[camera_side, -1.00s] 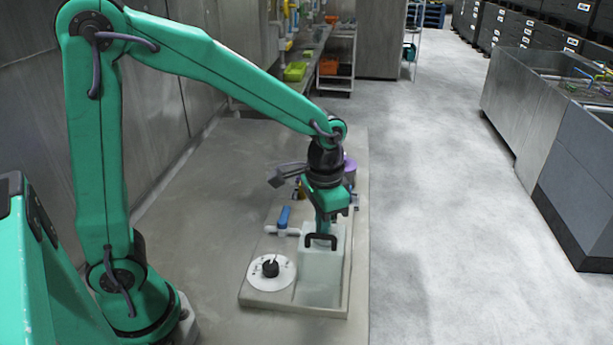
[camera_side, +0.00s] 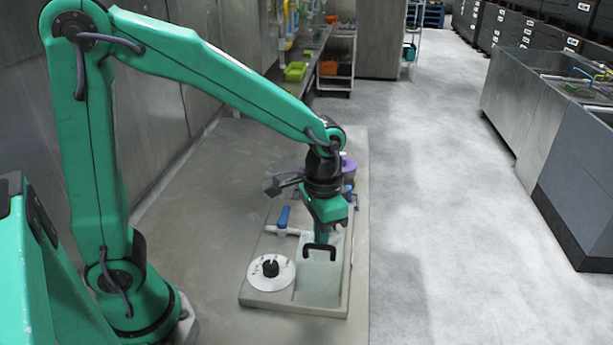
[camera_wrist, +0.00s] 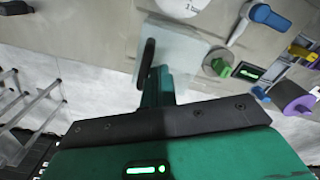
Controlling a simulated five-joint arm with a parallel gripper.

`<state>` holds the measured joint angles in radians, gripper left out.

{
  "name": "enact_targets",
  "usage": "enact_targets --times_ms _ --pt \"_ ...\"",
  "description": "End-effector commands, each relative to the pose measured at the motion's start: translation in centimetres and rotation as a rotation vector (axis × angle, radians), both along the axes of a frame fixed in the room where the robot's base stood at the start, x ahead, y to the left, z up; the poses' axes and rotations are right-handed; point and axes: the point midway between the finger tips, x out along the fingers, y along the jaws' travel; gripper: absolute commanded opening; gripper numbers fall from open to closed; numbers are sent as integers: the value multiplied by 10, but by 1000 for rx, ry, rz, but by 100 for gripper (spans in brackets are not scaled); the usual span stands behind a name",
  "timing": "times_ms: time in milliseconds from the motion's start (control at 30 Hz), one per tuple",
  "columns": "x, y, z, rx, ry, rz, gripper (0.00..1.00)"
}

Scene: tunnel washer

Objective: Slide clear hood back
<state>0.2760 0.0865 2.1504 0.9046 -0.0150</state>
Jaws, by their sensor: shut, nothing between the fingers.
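The clear hood (camera_side: 318,283) is a pale, translucent box with a black loop handle (camera_side: 319,250) on it, at the near right part of the machine's base plate (camera_side: 270,302). In the wrist view the hood (camera_wrist: 188,52) lies just beyond my fingers, with the black handle (camera_wrist: 147,62) standing at its left. My gripper (camera_side: 320,238) is shut and empty, pointing down right behind the handle in the side view. The fingers (camera_wrist: 157,85) are right beside the handle in the wrist view; I cannot tell if they touch it.
A white disc with a black knob (camera_side: 270,268) sits left of the hood. A blue-handled valve (camera_side: 284,217) on a white pipe stands behind the disc. A purple drum (camera_side: 348,166) is at the far end. The grey bench (camera_side: 205,240) left of the machine is clear.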

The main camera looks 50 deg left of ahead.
Motion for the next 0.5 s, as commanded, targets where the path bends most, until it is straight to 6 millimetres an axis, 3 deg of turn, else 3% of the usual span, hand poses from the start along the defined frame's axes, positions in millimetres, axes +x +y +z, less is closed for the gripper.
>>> enact_targets --times_ms 200,500 --pt "-9 -9 0 0 0 -2 0" --pt "-7 -7 6 0 0 0 0"
